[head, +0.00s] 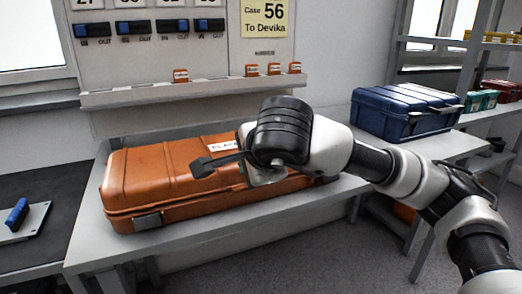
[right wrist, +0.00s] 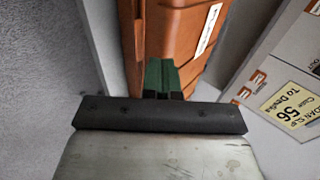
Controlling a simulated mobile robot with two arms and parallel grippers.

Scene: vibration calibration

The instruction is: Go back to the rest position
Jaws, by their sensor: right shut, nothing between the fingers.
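My right arm reaches in from the right in the head view. Its gripper (head: 205,165) is over the front and top of a closed orange case (head: 160,184), in front of its right half. In the right wrist view the gripper's green fingertips (right wrist: 162,76) are together with nothing between them. The orange case (right wrist: 180,30) shows just beyond them; whether they touch it I cannot tell. The arm hides part of the case's right side. My left gripper is in neither view.
The case lies on a grey bench (head: 82,245). Above it is a ledge (head: 130,98) with several small orange tags, and a panel with blue switches and a yellow note (head: 264,18). A blue case (head: 400,110) stands at the right. A blue-handled device (head: 17,215) is at the left.

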